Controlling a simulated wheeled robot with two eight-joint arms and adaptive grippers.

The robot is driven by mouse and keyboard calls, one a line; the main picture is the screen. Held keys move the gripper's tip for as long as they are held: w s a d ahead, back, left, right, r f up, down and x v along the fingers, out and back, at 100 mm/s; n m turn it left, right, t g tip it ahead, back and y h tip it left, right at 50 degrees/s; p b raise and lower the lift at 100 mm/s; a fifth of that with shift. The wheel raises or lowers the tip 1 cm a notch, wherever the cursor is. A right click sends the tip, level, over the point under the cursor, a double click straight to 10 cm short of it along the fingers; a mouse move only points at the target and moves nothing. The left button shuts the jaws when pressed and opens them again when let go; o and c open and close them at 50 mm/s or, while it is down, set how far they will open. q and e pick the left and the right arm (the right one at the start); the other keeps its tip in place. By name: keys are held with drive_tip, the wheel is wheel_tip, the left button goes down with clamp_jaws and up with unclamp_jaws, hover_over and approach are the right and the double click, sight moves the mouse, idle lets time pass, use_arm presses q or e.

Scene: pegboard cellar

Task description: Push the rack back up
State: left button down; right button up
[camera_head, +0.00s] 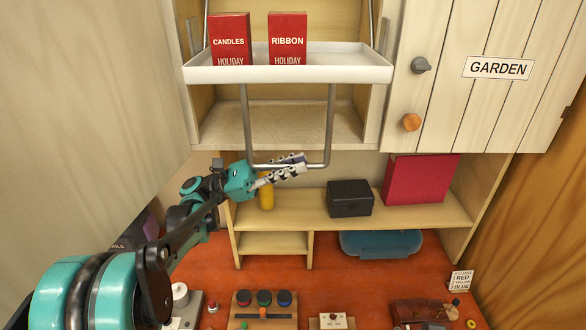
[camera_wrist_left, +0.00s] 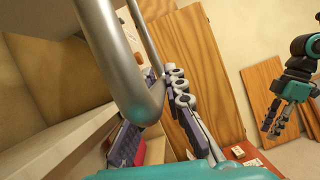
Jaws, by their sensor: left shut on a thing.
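The rack (camera_head: 340,75) is a white tray-like shelf hanging lowered in front of the open cupboard, with two red boxes on it. Its grey U-shaped pull handle (camera_head: 331,120) hangs below it. My left gripper (camera_head: 288,167) is shut on the handle's bottom bar. In the left wrist view the thick grey handle (camera_wrist_left: 118,70) runs down between the fingers of my left gripper (camera_wrist_left: 160,108). My right gripper (camera_wrist_left: 272,130) shows only in the left wrist view, off to the right, empty, its fingers apart.
The boxes read CANDLES (camera_head: 229,40) and RIBBON (camera_head: 287,40). A white GARDEN door (camera_head: 480,80) stands to the right of the cupboard. Below are a yellow bottle (camera_head: 266,193), a black box (camera_head: 350,198) and a red box (camera_head: 420,180). Several small items lie on the red worktop (camera_head: 320,285).

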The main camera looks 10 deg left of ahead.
use_arm(q)
drive_tip(key=r, duration=0.1)
drive_tip(key=w+r, duration=0.1)
drive_tip(key=w+r+p, duration=0.1)
drive_tip(key=shift+w+a+r, duration=0.1)
drive_tip(key=shift+w+a, duration=0.05)
drive_tip(key=shift+a, duration=0.1)
drive_tip(key=c, duration=1.6)
unclamp_jaws()
drive_tip(key=shift+o, duration=0.2)
